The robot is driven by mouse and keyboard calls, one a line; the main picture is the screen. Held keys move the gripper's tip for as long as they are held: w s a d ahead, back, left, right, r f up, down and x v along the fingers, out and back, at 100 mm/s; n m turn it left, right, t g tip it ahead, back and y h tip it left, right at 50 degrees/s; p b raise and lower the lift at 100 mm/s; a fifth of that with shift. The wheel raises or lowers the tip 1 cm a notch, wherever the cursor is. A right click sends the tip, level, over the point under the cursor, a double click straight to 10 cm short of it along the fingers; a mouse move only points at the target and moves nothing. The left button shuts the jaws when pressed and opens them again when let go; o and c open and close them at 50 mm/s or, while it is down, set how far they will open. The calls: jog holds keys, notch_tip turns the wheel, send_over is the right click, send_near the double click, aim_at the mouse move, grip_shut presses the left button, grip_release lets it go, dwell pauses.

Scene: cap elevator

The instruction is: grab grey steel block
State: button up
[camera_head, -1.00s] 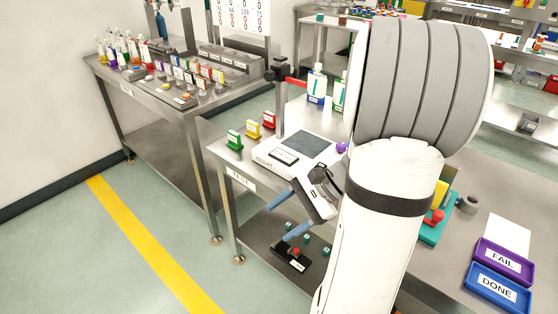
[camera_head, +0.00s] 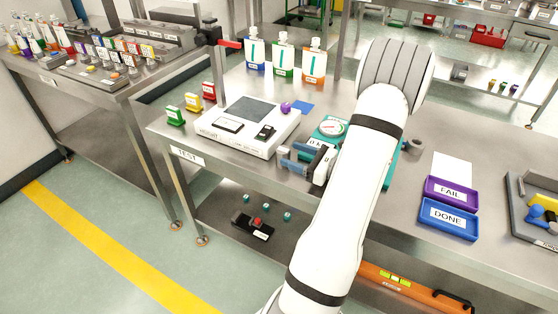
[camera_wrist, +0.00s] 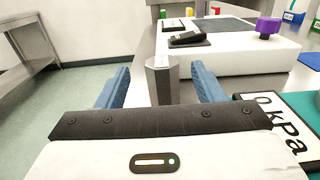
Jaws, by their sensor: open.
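The grey steel block (camera_wrist: 162,84) is a short upright prism with a pale top. In the wrist view it stands between my gripper's two blue fingers, with a gap on each side. In the head view it is a small dark grey shape (camera_head: 284,151) by the white tester's right front corner, partly hidden by the fingers. My gripper (camera_head: 291,156) is open and low over the bench near its front edge. My arm hides part of the bench behind it.
The white tester (camera_head: 250,125) with a purple knob is just beyond the block. A teal gauge stand (camera_head: 331,128) with a "0 kPa" label is close on the right. FAIL (camera_head: 452,191) and DONE (camera_head: 448,218) trays lie further right.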

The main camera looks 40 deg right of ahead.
aim_at(289, 154)
jog(key=shift+x, duration=2)
jog(key=shift+f, duration=0.15)
jog(key=shift+c, duration=0.4)
grip_shut()
